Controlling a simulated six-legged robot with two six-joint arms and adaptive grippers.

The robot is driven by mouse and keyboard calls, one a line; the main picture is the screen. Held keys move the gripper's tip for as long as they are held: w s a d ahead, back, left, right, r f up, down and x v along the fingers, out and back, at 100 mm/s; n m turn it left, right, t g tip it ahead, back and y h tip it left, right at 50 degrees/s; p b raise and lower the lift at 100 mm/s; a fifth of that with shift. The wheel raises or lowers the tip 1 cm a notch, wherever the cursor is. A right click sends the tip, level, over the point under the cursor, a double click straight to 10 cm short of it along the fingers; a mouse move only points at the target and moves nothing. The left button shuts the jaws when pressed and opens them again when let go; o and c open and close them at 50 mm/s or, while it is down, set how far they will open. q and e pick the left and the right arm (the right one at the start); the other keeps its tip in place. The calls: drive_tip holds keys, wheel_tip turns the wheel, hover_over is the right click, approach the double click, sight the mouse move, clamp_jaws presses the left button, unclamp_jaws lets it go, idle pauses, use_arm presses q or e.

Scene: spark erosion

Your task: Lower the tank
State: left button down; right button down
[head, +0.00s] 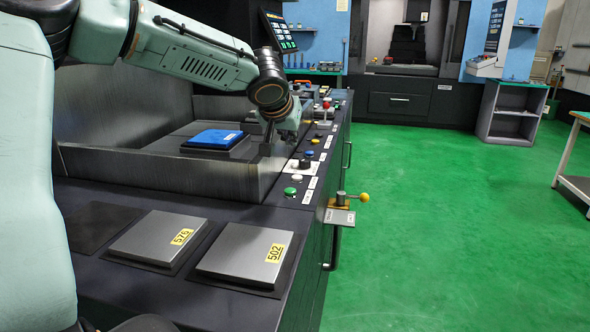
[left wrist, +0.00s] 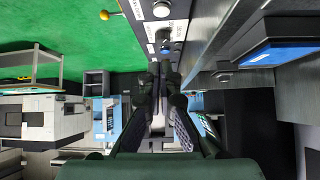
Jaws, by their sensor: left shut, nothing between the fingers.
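The tank (head: 160,172), a grey metal-walled basin, stands on the dark machine bench, with its front wall raised above the bench top. My left gripper (head: 268,141) is shut and empty, pointing down near the tank's right wall. In the left wrist view its fingertips (left wrist: 160,69) appear just below the blue button (left wrist: 166,47); contact cannot be told. My right gripper is out of view.
A blue block (head: 212,139) lies inside the tank. A yellow-ball lever (head: 364,198) sticks out from the bench's right side. The green floor (head: 440,220) there is clear.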

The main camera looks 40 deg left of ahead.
use_arm(q)
drive_tip(key=p, duration=0.1)
hover_over(297, 178)
drive_tip(key=shift+n, duration=0.4)
drive_tip(key=f, duration=0.7)
drive_tip(key=shift+s+d+f, duration=0.1)
drive_tip(key=shift+s+f, duration=0.05)
drive_tip(key=shift+s, duration=0.25)
wheel_tip(297, 178, down, 3)
drive_tip(key=shift+w+r+b, duration=0.1)
drive_tip(key=shift+r+b, duration=0.1)
drive_tip(key=shift+b, duration=0.2)
drive_tip(key=shift+f, duration=0.8)
drive_tip(key=shift+r, duration=0.1)
